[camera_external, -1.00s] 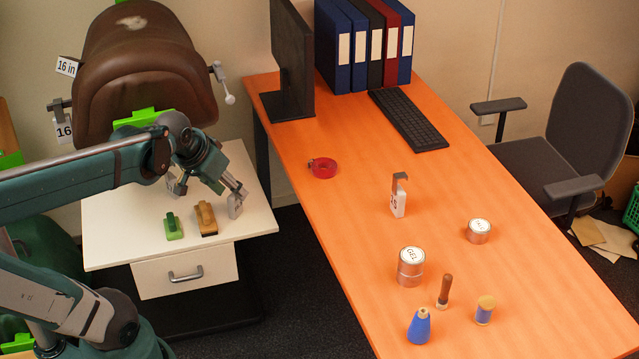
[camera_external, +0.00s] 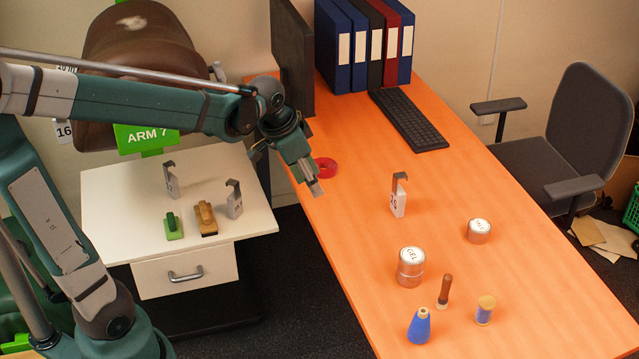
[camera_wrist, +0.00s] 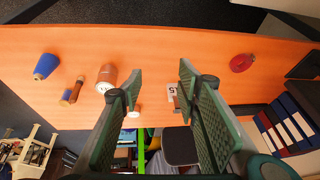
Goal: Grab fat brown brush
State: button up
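A wide brown brush (camera_external: 206,218) lies on the white cabinet top, beside a smaller green brush (camera_external: 173,227). A slim brush with a brown handle (camera_external: 445,288) stands on the orange desk; it also appears at the left of the wrist view (camera_wrist: 72,92). My gripper (camera_external: 316,190) is above the left edge of the desk, to the right of the cabinet and well apart from all the brushes. In the wrist view its two fingers (camera_wrist: 158,85) are spread with nothing between them. The wide brown brush does not show in the wrist view.
Grey hooked tags (camera_external: 234,200) stand near the brushes on the white cabinet (camera_external: 110,225). The desk (camera_external: 350,250) holds red tape (camera_external: 325,167), a hooked tag (camera_external: 398,200), a GEL can (camera_external: 410,267), a smaller can (camera_external: 478,232), a blue bottle (camera_external: 419,327) and a spool (camera_external: 484,311).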

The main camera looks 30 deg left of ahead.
jog(key=w+d+f+m+g+p, duration=0.1)
jog(key=w+d+f+m+p, duration=0.15)
jog(key=d, duration=0.65)
jog(key=m+g+p, duration=0.3)
jog(key=m+p, duration=0.1)
jog(key=m, duration=0.4)
send_over(449, 299)
jog(key=w+a, duration=0.1)
notch_tip(449, 299, down, 13)
jog(key=shift+a+f, duration=0.15)
jog(key=shift+f, duration=0.05)
jog(key=shift+f, duration=0.1)
jog(key=shift+d+f+b, duration=0.2)
jog(key=shift+f+b, duration=0.2)
jog(key=shift+f, duration=0.75)
jog(key=shift+f, duration=0.1)
jog(key=shift+w+d+f+b, duration=0.1)
jog(key=shift+d+f+b, duration=0.1)
jog(key=shift+f, duration=0.65)
jog(key=shift+s+d+f+b, duration=0.1)
jog(key=shift+f+b, duration=0.15)
jog(key=shift+f, duration=0.55)
jog(key=shift+w+d+f+b, duration=0.1)
jog(key=shift+d+f+b, duration=0.1)
jog(key=shift+f, duration=0.65)
